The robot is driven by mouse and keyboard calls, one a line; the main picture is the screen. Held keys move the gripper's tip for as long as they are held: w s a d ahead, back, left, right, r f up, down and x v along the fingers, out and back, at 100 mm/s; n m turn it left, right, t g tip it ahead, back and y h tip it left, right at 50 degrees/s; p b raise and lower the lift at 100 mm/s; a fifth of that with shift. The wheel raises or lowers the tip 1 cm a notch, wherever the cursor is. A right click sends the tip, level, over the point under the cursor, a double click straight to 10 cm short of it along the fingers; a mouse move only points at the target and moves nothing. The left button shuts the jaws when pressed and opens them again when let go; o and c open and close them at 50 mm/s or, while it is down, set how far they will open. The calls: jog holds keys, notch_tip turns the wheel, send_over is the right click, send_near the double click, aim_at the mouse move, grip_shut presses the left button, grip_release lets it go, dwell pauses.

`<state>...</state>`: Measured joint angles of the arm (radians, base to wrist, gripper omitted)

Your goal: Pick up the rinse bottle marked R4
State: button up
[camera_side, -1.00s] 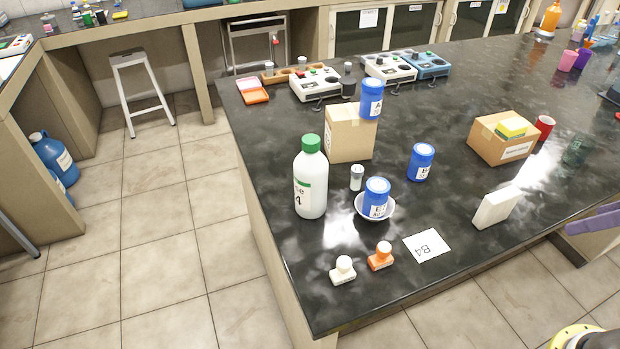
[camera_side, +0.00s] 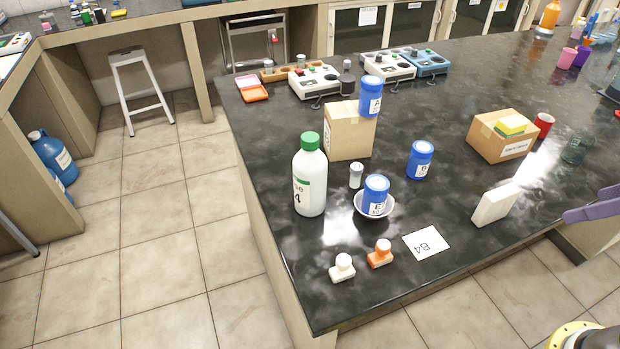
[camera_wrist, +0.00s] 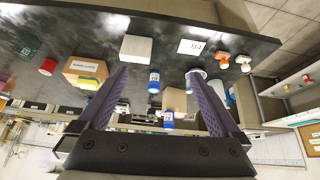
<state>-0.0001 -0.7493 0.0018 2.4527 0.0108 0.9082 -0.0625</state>
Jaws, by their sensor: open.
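The rinse bottle (camera_side: 310,182) is white with a green cap and a green-striped label, of which "se" and "4" show. It stands upright near the left edge of the black bench. In the wrist view a white shape that looks like the bottle (camera_wrist: 230,98) is partly hidden beside the right finger. My gripper (camera_wrist: 158,74) has its two purple fingers wide apart with nothing held between them.
Two stamps (camera_side: 380,254) and a B4 card (camera_side: 426,242) lie in front.

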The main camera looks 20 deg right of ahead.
jog(key=w+a+r+n+y, duration=0.1)
jog(key=w+a+r+n, duration=0.25)
jog(key=w+r, duration=0.8)
jog(key=n+g+y, duration=0.2)
jog(key=n+g, duration=0.1)
jog(key=n, duration=0.1)
send_over(318, 154)
jog(key=s+d, duration=0.2)
jog(key=s, duration=0.1)
notch_tip(318, 154, down, 13)
jog(key=x, duration=0.7)
jog(key=shift+w+d+r, duration=0.1)
jog(key=shift+w+d, duration=0.05)
jog(key=shift+w, duration=0.2)
jog(key=shift+x, duration=3.1)
jog(key=shift+w+d, duration=0.15)
grip_shut()
jog(key=shift+r, duration=0.15)
